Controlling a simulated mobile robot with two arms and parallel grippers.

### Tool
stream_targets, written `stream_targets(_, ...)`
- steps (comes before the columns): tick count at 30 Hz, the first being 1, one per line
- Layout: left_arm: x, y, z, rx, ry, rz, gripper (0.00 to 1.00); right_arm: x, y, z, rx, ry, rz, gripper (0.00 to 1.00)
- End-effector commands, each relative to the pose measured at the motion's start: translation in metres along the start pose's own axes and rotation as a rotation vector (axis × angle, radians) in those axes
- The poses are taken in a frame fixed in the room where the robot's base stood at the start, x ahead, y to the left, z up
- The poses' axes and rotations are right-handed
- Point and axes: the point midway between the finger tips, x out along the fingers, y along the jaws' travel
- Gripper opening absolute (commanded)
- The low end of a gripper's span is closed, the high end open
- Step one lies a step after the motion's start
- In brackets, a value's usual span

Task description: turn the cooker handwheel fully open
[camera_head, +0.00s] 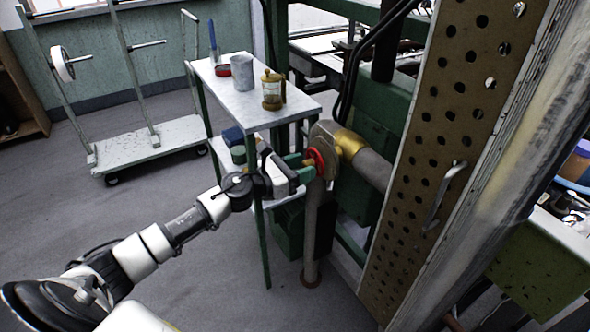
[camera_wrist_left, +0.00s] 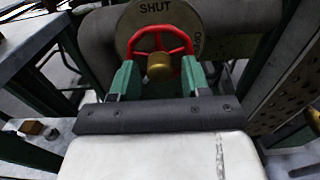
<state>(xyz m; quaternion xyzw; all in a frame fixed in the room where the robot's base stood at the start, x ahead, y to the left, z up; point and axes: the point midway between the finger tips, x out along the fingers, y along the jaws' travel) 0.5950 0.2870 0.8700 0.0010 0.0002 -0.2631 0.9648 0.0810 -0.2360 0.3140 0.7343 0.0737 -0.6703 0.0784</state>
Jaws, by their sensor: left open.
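The red handwheel (camera_head: 317,158) is on a pipe fitting with a brass collar, near the middle of the head view. In the left wrist view the handwheel (camera_wrist_left: 134,45) has a brass hub (camera_wrist_left: 160,68). Behind it is a round plate (camera_wrist_left: 158,13) marked SHUT at the top, with lettering like OPEN on the right side. My left gripper (camera_head: 300,167) is open in front of the wheel. Its green fingers (camera_wrist_left: 158,78) point at the wheel, one on each side of the hub. I cannot tell whether they touch the rim. My right gripper is not in view.
A narrow table (camera_head: 262,112) stands just behind my left arm, holding a grey cup (camera_head: 242,73) and a brass-and-glass pot (camera_head: 272,90). A perforated brown panel (camera_head: 440,130) with a handle stands at right. A flat cart (camera_head: 150,146) is at back left. The left floor is clear.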

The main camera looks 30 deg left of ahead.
Motion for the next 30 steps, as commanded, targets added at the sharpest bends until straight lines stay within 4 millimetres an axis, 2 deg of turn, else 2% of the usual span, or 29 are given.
stream_targets(6,0.0,0.0,0.0,-0.001,0.0,0.0,0.45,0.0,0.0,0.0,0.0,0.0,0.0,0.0)
stream_targets(14,0.0,0.0,0.0,-0.002,0.0,0.001,0.05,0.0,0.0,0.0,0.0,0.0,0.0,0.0)
stream_targets(17,0.0,0.0,0.001,-0.03,0.0,0.001,0.05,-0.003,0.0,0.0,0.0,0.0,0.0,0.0)
stream_targets(20,0.0,0.0,0.006,-0.2,0.001,0.003,0.05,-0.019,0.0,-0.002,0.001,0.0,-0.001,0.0)
stream_targets(30,0.0,0.0,0.009,-1.103,0.001,0.004,0.05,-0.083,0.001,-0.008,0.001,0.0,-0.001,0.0)
